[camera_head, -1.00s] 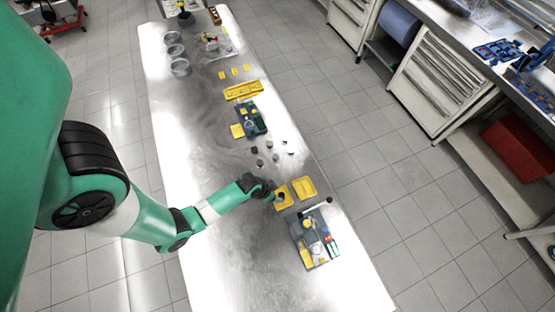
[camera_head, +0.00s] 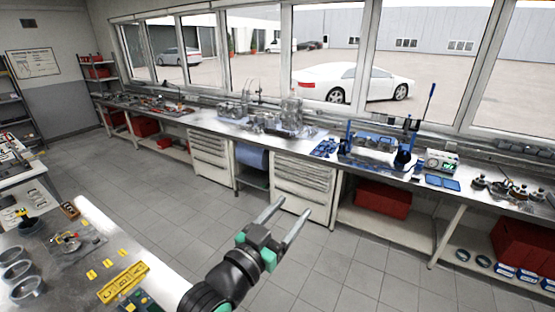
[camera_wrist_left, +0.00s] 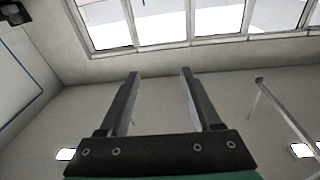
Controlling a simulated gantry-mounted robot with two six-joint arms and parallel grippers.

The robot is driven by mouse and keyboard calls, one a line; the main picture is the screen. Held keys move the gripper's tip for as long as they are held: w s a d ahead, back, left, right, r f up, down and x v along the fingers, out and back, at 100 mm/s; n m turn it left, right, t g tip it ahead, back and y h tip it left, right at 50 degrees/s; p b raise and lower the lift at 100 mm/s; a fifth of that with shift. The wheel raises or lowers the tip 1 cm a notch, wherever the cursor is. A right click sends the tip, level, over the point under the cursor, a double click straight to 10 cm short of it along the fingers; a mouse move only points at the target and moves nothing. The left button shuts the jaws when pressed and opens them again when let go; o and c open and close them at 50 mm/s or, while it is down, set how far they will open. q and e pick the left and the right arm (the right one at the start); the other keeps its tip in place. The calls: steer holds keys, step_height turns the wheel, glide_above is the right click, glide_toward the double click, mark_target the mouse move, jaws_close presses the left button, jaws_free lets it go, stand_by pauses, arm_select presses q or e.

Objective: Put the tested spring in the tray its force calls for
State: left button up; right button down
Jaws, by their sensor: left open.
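My left gripper (camera_head: 293,208) is raised in front of the back bench's drawers in the head view. Its two fingers are apart, with nothing between them. It also shows in the left wrist view (camera_wrist_left: 160,73), open and empty, pointing toward the windows and wall. I cannot make out the tested spring in any current view. The two yellow trays seen earlier near the gripper are out of the head view now. My right gripper is not in view.
The steel table (camera_head: 165,285) is at lower left, with a yellow lettered strip (camera_head: 123,284) and metal rings (camera_head: 27,288). The back bench carries a device with a green display (camera_head: 437,160) and small blue trays (camera_head: 441,182). Open floor (camera_head: 140,190) lies between table and bench.

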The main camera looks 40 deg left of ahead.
arm_select(q)
steer(key=s+d+r+t+h, duration=0.1)
steer(key=s+d+r+t, duration=0.2)
steer(key=r, duration=0.6)
steer(key=s+d+r+m+t+h, duration=0.1)
steer(key=s+d+r+t, duration=0.1)
steer(key=s+r, duration=0.4)
steer(key=s+d+r+t+h, duration=0.2)
steer(key=s+d+r+t, duration=0.1)
steer(key=r, duration=0.9)
steer(key=shift+s+d+r+t, duration=0.3)
steer(key=shift+s+d, duration=0.35)
steer(key=shift+s, duration=0.4)
